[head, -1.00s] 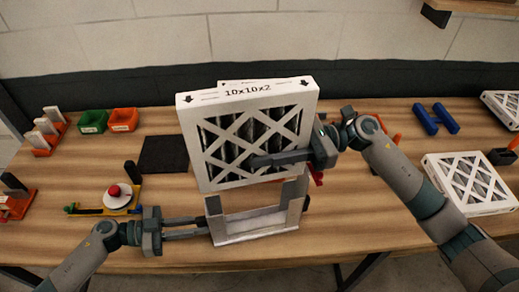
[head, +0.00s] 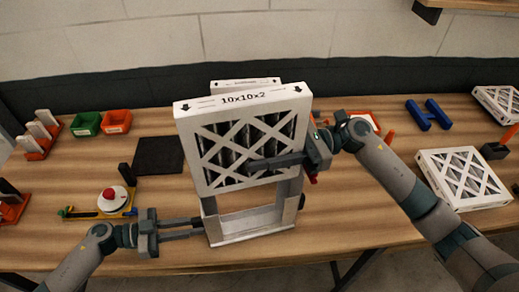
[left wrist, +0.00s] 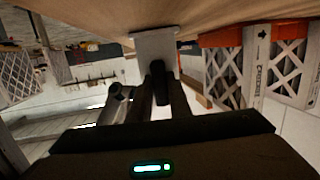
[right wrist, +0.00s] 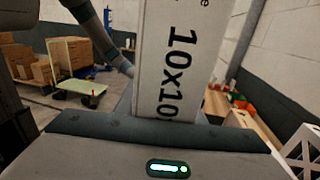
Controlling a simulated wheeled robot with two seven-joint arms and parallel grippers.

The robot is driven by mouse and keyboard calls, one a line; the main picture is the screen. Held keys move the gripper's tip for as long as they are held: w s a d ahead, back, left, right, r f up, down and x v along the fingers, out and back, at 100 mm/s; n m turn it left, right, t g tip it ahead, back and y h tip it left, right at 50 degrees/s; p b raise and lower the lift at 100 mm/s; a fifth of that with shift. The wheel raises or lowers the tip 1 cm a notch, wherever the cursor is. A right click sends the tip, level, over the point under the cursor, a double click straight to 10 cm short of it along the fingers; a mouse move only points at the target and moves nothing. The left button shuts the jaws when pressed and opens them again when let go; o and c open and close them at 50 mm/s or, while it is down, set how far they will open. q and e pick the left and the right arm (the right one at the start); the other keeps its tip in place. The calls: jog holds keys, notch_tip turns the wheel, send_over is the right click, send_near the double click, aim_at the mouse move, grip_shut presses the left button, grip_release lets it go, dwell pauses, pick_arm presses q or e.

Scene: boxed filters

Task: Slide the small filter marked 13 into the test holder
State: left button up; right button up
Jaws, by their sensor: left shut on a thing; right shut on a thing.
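A white-framed filter (head: 245,150) printed 10x10x2 is upright with its lattice face toward me; I cannot read a 13 on it. My right gripper (head: 258,163) is shut on its right side, with one finger across the lattice. Its printed edge fills the middle of the right wrist view (right wrist: 175,50). The pale metal test holder (head: 252,234) stands on the table below the filter. My left gripper (head: 200,228) is shut on the holder's left side. The filter's lower edge overlaps the holder's upper part; I cannot tell if it is in the slots.
Another white-framed piece (head: 245,83) shows behind the held filter. A black mat (head: 158,155) and a red-button device (head: 112,198) are to the left. Green (head: 87,123) and orange (head: 116,121) bins stand back left. Another filter (head: 463,178) lies at right, near a blue object (head: 428,114).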

jog(key=shift+f, duration=0.95)
jog(key=shift+s+f, duration=0.1)
jog(key=shift+f, duration=0.05)
jog(key=shift+f, duration=0.2)
